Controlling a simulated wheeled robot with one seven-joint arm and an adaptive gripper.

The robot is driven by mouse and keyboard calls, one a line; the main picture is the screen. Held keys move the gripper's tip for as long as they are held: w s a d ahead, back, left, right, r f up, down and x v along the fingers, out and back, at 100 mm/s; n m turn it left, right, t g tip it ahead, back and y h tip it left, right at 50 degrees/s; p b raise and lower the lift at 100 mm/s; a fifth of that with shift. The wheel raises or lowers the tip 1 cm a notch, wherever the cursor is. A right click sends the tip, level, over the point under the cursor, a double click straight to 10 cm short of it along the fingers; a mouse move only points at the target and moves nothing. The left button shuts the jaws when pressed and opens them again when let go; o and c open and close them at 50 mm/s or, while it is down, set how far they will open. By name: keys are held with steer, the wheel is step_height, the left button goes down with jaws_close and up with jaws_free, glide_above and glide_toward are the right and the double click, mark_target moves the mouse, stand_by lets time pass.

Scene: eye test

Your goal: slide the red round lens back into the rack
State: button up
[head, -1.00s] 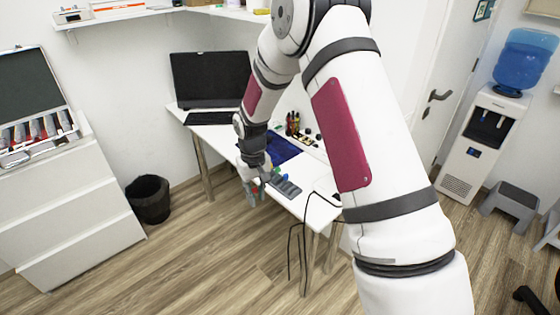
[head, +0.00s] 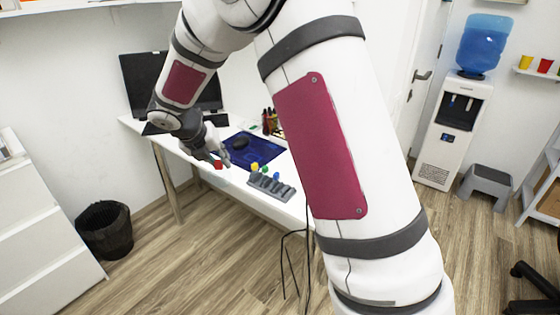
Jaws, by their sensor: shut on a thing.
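My gripper (head: 220,160) is at the left part of the desk, shut on a small red piece, the red lens (head: 218,164). The lens is partly covered by the fingers, so its round shape cannot be made out. The grey rack (head: 271,188) lies near the desk's front edge, to the right of and nearer than my gripper. Yellow, green and blue lenses (head: 276,176) stand along the rack's back side. The lens and my gripper are apart from the rack.
A dark blue mat (head: 262,152) with a black mouse (head: 239,143) lies behind the rack. Dark bottles (head: 268,121) stand at the back. Black cables hang at the front edge. A bin (head: 105,230) is on the floor.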

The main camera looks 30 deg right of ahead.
steer(key=n+t+y+b, duration=0.1)
steer(key=n, duration=0.2)
steer(key=a+n+t+y+b, duration=0.1)
steer(key=n+t+b, duration=0.1)
steer(key=n, duration=0.1)
steer(key=w+a+f+n+t+y+b, duration=0.1)
steer(key=n, duration=0.2)
steer(key=shift+a+t+y, duration=0.25)
steer(key=shift+t+y, duration=0.15)
steer(key=shift+s+a+f+n+t+y+b, duration=0.1)
steer(key=shift+a+f+n+t+y+b, duration=0.15)
steer(key=shift+n+y+b, duration=0.5)
jaws_close()
steer(key=shift+w+d+n, duration=0.2)
steer(key=shift+d+n, duration=0.05)
steer(key=shift+d, duration=0.85)
steer(key=s+d+f, duration=0.1)
steer(key=d, duration=1)
steer(key=s+d+f, duration=0.1)
steer(key=d, duration=0.9)
steer(key=shift+s+d+f, duration=0.3)
steer(key=shift+d+f, duration=0.05)
steer(key=shift+f+b, duration=0.1)
steer(key=shift+b, duration=0.2)
